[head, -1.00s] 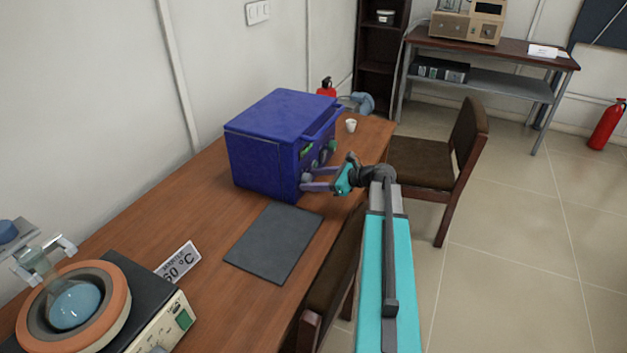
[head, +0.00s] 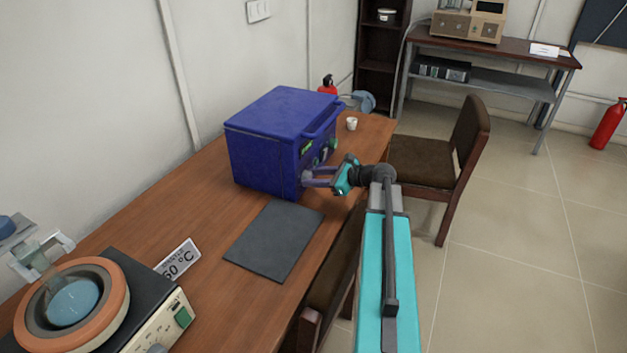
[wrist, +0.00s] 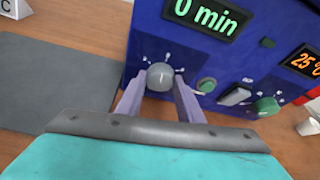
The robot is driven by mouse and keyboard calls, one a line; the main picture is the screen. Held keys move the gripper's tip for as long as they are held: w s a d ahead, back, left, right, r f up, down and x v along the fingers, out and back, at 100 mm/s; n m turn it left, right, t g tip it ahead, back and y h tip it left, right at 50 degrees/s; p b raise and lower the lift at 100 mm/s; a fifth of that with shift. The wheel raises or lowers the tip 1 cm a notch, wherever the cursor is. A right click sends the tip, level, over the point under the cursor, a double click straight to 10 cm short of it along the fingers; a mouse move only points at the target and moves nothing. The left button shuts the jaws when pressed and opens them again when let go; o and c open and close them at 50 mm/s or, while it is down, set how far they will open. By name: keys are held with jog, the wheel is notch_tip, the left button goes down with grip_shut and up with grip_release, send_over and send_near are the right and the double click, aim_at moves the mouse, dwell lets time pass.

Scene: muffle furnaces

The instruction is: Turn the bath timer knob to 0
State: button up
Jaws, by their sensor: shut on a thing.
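The bath is the blue box (head: 265,160) on the wooden table. Its front panel shows in the wrist view (wrist: 215,60). A green display (wrist: 206,15) there reads "0 min", and an orange display (wrist: 305,62) reads "25 °". A grey round knob (wrist: 160,76) with marks around it sits at the left of the panel, below the green display. My gripper (wrist: 162,88) has its two purple fingers on either side of this knob and is shut on it. In the head view my gripper (head: 310,177) reaches the bath's front lower corner.
A smaller green knob (wrist: 207,85), a grey switch (wrist: 235,94) and another green knob (wrist: 267,105) lie right of the grey knob. A dark mat (head: 275,240) lies before the bath. A white cup (head: 351,124) stands beyond it. A chair (head: 440,160) stands at the right.

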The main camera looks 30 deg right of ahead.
jog(key=n+b, duration=0.1)
jog(key=n+h+b, duration=0.1)
jog(key=b, duration=0.1)
jog(key=t+b, duration=0.1)
jog(key=shift+s+a+f+n, duration=0.2)
jog(key=shift+a+f+n, duration=0.1)
jog(key=shift+f+n, duration=0.1)
jog(key=n+t+h+b, duration=0.1)
jog(key=n+b, duration=0.1)
jog(key=b, duration=0.2)
jog(key=shift+b, duration=0.4)
jog(key=shift+r+n+h, duration=0.1)
jog(key=shift+n+h, duration=0.2)
jog(key=o, duration=1.1)
jog(key=shift+r, duration=0.1)
jog(key=shift+r, duration=0.2)
